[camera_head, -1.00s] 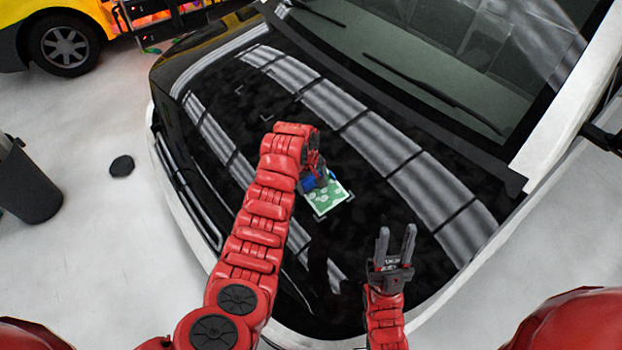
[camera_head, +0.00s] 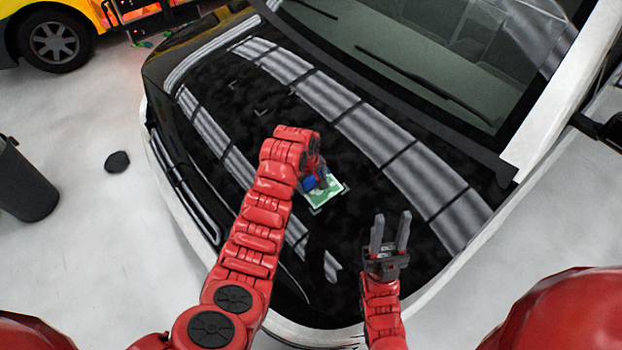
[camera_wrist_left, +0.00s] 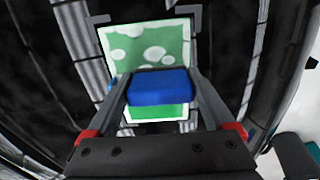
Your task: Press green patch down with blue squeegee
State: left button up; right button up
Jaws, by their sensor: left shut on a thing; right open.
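The green patch (camera_head: 328,196), with pale spots and a white border, lies on the black car hood inside corner marks. It also shows in the left wrist view (camera_wrist_left: 150,45). My left gripper (camera_head: 314,184) is shut on the blue squeegee (camera_wrist_left: 160,87), which is over the patch and hides part of it. I cannot tell whether the squeegee touches the patch. In the head view only a little blue of the squeegee (camera_head: 309,183) shows beside the gripper. My right gripper (camera_head: 390,235) is open and empty above the hood, to the right of the patch.
The glossy black hood (camera_head: 270,150) has grey reflected bands and more corner marks at its upper left. The windshield (camera_head: 410,60) and wipers lie beyond it. A dark bin (camera_head: 25,185) and a small dark object (camera_head: 117,162) are on the floor at left.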

aim_at(323, 199)
pick_arm(q)
jog(key=shift+s+d+p, duration=0.3)
jog(key=shift+s+d, duration=0.05)
jog(key=shift+s, duration=0.2)
jog(key=shift+s+d+f, duration=0.1)
jog(key=shift+s, duration=0.15)
jog(key=shift+s+d+p, duration=0.35)
jog(key=shift+s+p, duration=0.1)
jog(key=shift+s, duration=0.25)
jog(key=shift+s+d, duration=0.2)
jog(key=shift+s+f, duration=0.1)
jog(key=shift+s+d+f, duration=0.1)
jog(key=shift+s+d, duration=0.1)
jog(key=shift+s, duration=0.2)
